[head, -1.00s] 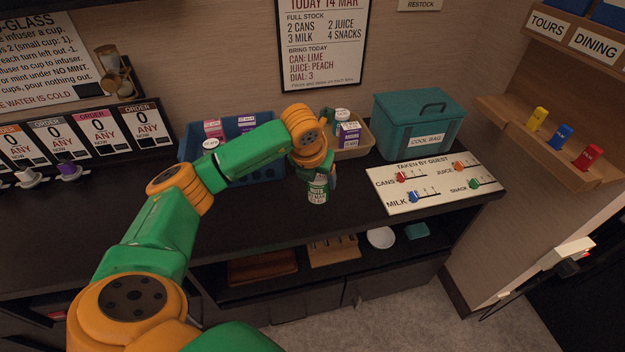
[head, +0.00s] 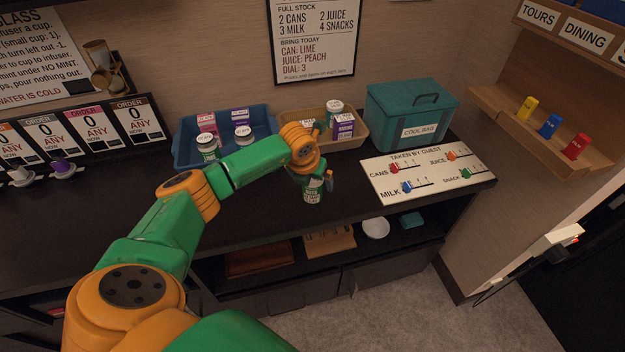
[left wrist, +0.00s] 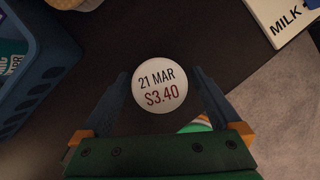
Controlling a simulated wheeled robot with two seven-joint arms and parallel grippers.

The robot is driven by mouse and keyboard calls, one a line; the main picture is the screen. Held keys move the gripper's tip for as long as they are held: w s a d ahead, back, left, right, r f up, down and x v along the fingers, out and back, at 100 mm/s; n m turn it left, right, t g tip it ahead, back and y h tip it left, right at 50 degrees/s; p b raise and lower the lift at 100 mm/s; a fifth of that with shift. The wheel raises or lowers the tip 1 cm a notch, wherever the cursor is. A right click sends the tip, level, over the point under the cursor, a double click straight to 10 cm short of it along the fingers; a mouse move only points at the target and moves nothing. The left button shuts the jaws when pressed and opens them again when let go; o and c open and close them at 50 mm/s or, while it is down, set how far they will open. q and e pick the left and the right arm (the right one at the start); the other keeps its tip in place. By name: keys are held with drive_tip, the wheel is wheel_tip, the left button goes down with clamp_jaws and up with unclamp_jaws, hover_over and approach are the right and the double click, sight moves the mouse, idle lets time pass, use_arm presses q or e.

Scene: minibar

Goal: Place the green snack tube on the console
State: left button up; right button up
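The green snack tube (head: 313,192) is upright at the dark console (head: 250,213), near its front edge, and appears to stand on it. Its round white lid (left wrist: 159,84) reads "21 MAR $3.40" in the left wrist view. My left gripper (head: 315,178) is over the tube from above. In the left wrist view its two fingers (left wrist: 160,92) stand either side of the lid, with a narrow gap on each side, so it looks open around the tube. The tube's base contact is too small to judge surely. My right gripper is not in view.
A blue bin (head: 181,150) with cartons and tubes and a tan bin (head: 354,137) stand behind. A teal cool bag (head: 410,110) is at the back right. A white slider board (head: 425,180) lies right of the tube. The console left of my gripper is clear.

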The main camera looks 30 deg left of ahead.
use_arm(q)
drive_tip(key=shift+r, duration=0.3)
drive_tip(key=v, duration=1.1)
drive_tip(key=shift+s+r+b, duration=0.2)
drive_tip(key=shift+r+b, duration=0.2)
